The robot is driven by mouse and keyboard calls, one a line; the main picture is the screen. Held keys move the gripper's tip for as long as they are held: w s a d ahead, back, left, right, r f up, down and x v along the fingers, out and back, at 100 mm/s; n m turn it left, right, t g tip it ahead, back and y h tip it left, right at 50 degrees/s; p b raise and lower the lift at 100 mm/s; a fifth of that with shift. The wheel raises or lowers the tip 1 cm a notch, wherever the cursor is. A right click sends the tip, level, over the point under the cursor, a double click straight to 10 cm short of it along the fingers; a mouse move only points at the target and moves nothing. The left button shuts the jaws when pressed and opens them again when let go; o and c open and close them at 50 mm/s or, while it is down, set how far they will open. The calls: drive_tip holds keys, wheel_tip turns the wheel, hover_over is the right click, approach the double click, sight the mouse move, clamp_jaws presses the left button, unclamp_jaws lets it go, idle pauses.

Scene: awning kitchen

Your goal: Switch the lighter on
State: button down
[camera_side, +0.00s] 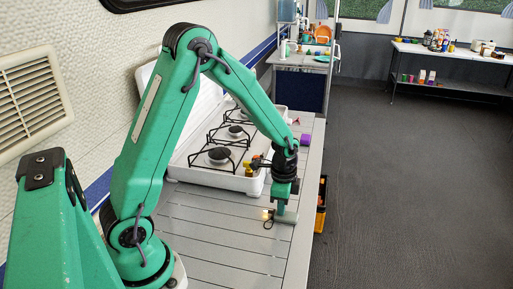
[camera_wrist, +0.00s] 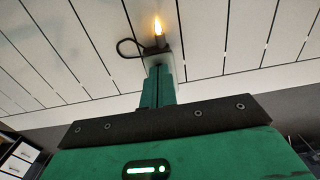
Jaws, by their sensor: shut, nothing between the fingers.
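The lighter (camera_side: 267,224) lies on the slatted table at the gripper's tip, small and dark, with a bright glow at it in the side view. In the wrist view a yellow-orange flame (camera_wrist: 157,26) burns above the metal end of the lighter (camera_wrist: 159,41), and a dark loop hangs to its left. My gripper (camera_side: 281,209) is shut and points down beside the lighter. In the wrist view the shut green fingers (camera_wrist: 159,78) reach up to it and hide part of it. I cannot tell whether they touch it.
The slatted table (camera_side: 215,231) is clear in front of and left of the lighter. A white gas stove (camera_side: 245,184) with several burners stands behind. A purple item (camera_side: 305,140) is on the table's far right. A yellow-black crate (camera_side: 321,207) stands beyond the right edge.

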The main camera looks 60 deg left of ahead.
wheel_tip(320, 180, up, 14)
drive_tip(key=shift+f, duration=0.15)
idle(0.4)
idle(1.3)
